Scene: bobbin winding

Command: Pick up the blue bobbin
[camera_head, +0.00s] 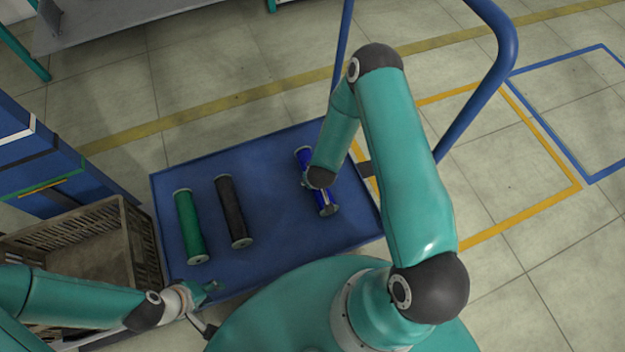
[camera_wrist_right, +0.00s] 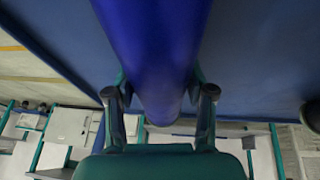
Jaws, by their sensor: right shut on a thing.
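The blue bobbin (camera_head: 303,157) lies on the right part of the blue cart deck, partly hidden by my right arm. In the right wrist view the blue bobbin (camera_wrist_right: 155,45) fills the upper middle, between the two fingers of my right gripper (camera_wrist_right: 160,94). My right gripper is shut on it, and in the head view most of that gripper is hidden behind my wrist. I cannot tell whether the bobbin is lifted off the deck. My left gripper (camera_head: 209,310) is open and empty near the deck's front left corner.
A green bobbin (camera_head: 189,226) and a black bobbin (camera_head: 231,211) lie on the left half of the blue cart deck (camera_head: 275,235). A brown crate (camera_head: 130,232) stands left of the cart. Blue handle rails (camera_head: 497,70) rise at the cart's right side.

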